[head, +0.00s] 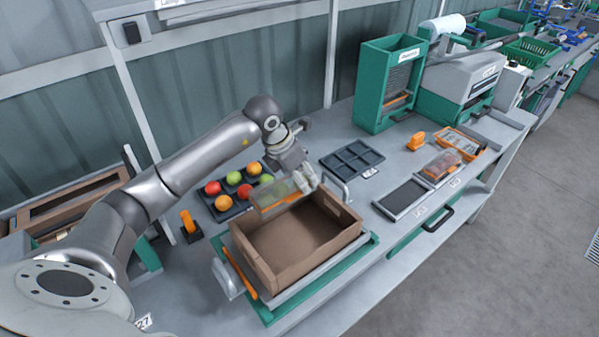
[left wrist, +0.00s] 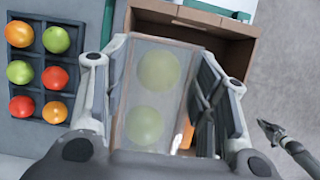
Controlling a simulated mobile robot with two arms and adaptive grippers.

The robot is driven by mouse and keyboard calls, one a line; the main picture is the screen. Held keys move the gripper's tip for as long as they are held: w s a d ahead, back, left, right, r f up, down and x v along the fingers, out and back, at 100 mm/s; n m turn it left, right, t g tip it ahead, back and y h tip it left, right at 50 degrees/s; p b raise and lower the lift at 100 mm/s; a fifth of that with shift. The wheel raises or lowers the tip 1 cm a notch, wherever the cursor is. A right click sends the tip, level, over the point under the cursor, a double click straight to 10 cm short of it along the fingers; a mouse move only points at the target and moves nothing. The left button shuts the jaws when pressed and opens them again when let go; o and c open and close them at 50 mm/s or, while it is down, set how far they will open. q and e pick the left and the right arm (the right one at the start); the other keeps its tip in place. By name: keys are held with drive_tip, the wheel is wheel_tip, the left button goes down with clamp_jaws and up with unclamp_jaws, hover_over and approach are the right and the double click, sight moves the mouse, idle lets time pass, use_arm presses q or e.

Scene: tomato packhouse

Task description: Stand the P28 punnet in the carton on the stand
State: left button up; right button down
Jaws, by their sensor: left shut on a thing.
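A clear punnet (head: 270,196) with pale green tomatoes inside hangs in my left gripper (head: 303,182). In the left wrist view the punnet (left wrist: 155,85) lies between the two fingers, which are shut on its sides. I cannot read a label on it. It is over the back left rim of the brown open carton (head: 252,264), whose visible floor is bare. The carton sits on the green and grey stand (head: 370,246) with an orange clamp. A slim dark and grey part at the right of the left wrist view seems to be my right gripper (left wrist: 272,132); its jaw state is unclear.
A dark tray (head: 232,213) of tomatoes lies behind and left of the carton. An empty dark tray (head: 352,175) lies behind right. Another punnet (head: 443,163) stands on the bench to the right, near a dark flat pad (head: 404,198). An orange device (head: 188,222) stands left.

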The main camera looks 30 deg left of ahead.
use_arm(q)
wheel_tip(320, 180, down, 2)
drive_tip(key=shift+f+b, duration=0.1)
drive_tip(key=shift+b, duration=0.4)
wheel_tip(320, 180, down, 6)
drive_tip(key=b, duration=0.5)
wheel_tip(320, 180, down, 3)
drive_tip(key=b, duration=0.2)
drive_tip(key=shift+b, duration=0.3)
drive_tip(key=shift+f+b, duration=0.45)
drive_tip(key=shift+f, duration=0.2)
drive_tip(key=o, duration=1.1)
drive_tip(key=shift+c, duration=1.7)
